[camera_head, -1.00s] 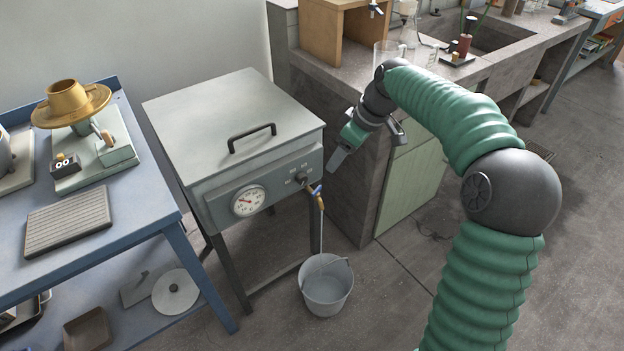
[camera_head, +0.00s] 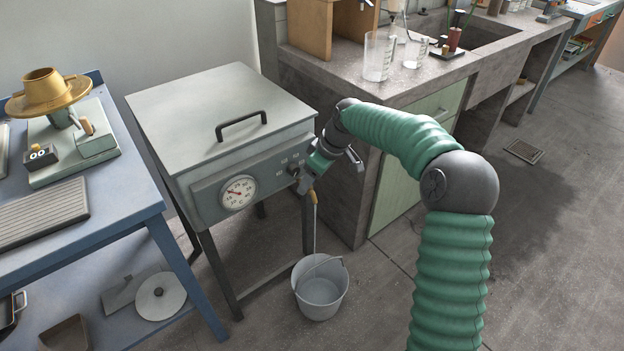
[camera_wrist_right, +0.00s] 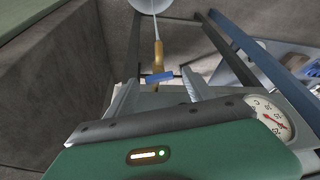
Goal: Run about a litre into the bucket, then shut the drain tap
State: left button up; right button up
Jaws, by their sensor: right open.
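The drain tap (camera_head: 313,197) is a brass spout low on the front of the grey water-bath cabinet (camera_head: 220,115). A thin pale stream runs straight down from it into the grey bucket (camera_head: 320,301) on the floor. I cannot tell the level in the bucket. In the right wrist view the tap (camera_wrist_right: 158,52) shows its blue lever (camera_wrist_right: 159,77) lying across the spout. My right gripper (camera_head: 306,184) is at the tap; its open fingers stand either side of the lever in the wrist view, not closed on it. My left gripper is not in view.
A round dial (camera_head: 238,192) sits on the cabinet front left of the tap. A blue trolley (camera_head: 140,195) stands at the left. A concrete bench (camera_head: 345,165) with glass beakers stands close on the right. Floor on the right is clear.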

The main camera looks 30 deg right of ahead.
jog(key=shift+d+f, duration=0.1)
jog(key=shift+d, duration=0.15)
jog(key=c, duration=0.5)
jog(key=shift+a, duration=0.15)
grip_shut()
jog(key=m+p, duration=0.1)
jog(key=r+m+p, duration=0.1)
jog(key=p, duration=0.1)
jog(key=shift+a+r+h, duration=0.1)
jog(key=shift+a+h, duration=0.1)
jog(key=shift+h, duration=0.2)
jog(key=shift+m+p, duration=0.65)
jog(key=shift+m, duration=0.05)
jog(key=shift+f+m+t+h, duration=0.3)
jog(key=shift+f, duration=0.1)
jog(key=shift+o, duration=0.7)
grip_release()
jog(key=shift+w, duration=0.1)
jog(key=o, duration=0.4)
jog(key=shift+f, duration=0.1)
jog(key=shift+c, duration=0.2)
